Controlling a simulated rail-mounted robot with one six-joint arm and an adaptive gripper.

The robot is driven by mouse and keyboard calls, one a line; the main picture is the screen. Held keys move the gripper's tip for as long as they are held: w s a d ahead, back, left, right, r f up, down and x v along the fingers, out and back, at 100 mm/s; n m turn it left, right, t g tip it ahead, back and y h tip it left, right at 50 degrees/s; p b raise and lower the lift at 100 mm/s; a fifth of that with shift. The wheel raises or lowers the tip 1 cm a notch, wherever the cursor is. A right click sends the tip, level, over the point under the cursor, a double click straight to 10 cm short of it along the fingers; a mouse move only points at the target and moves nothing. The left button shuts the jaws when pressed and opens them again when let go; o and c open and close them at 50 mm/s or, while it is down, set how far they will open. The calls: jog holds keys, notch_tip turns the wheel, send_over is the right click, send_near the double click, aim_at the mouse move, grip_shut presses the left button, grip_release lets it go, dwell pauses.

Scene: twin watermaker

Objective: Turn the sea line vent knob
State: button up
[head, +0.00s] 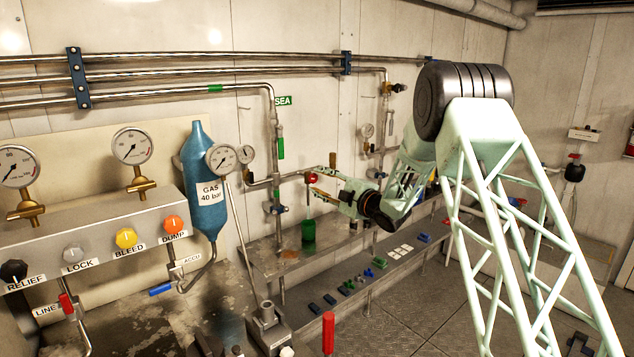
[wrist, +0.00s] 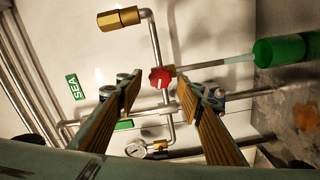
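The red knob (wrist: 161,78) has a white mark and sits on a thin steel pipe in the wrist view. In the head view the red knob (head: 312,178) shows on the wall pipework right of the green SEA sign (head: 284,101). My gripper (wrist: 165,90) is open, with one finger to the left of the knob and one to the right. Nothing is held. In the head view my gripper (head: 318,184) reaches left, its tips close to the knob. I cannot tell whether the fingers touch the knob or how deep they reach.
A brass fitting (wrist: 118,18) and a small gauge (wrist: 136,149) are on the pipes nearby. A green container (head: 308,231) stands below the knob. The blue gas bottle (head: 203,165) and the panel of coloured knobs (head: 110,240) are at left. Wall pipes run close behind the fingers.

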jog(key=v, duration=1)
jog(key=shift+s+d, duration=0.15)
jog(key=shift+r, duration=0.15)
jog(key=s+d+r+m+h, duration=0.6)
jog(key=d+r+m+h, duration=0.1)
jog(key=d+r, duration=0.4)
jog(key=s+d+r+m+g+h, duration=0.1)
jog(key=s+d+r+m+h, duration=0.15)
jog(key=s+d, duration=0.4)
jog(key=s+d+r+m+h, duration=0.2)
jog(key=s+d+r+m, duration=0.15)
jog(key=s, duration=0.65)
jog(key=s+d+f+m+g+h, duration=0.1)
jog(key=s+d+m+g, duration=0.15)
jog(key=s, duration=0.95)
jog(key=s+d+m+g+h, duration=0.1)
jog(key=s+d+m+g, duration=0.15)
jog(key=s, duration=1.05)
jog(key=s+a+f+m+g, duration=0.1)
jog(key=s+f+m, duration=0.1)
jog(key=s, duration=1.2)
jog(key=s+a+f+m+g, duration=0.2)
jog(key=s+f+m, duration=0.1)
jog(key=s, duration=1.1)
jog(key=shift+f+y+p, duration=0.35)
jog(key=shift+f+y, duration=0.1)
